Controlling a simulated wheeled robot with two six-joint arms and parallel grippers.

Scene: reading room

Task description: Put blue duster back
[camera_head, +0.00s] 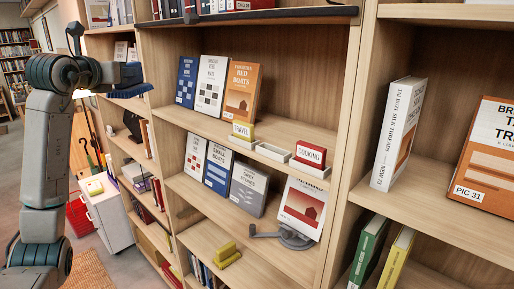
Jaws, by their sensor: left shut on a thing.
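My left gripper (132,74) is at the upper left, in front of the bookcase's left section. It is shut on a dark blue thing (130,91), which seems to be the blue duster, held level in the air. The gripper's dark parts and the thing are close in colour, so the edge between them is hard to tell. My right gripper is out of view.
Upright books (212,85) stand behind the trays. Below are more books (248,188), a grey stand with a red picture book (301,208) and yellow blocks (227,254). A white cart (103,212) and a red basket (78,215) stand on the floor at left.

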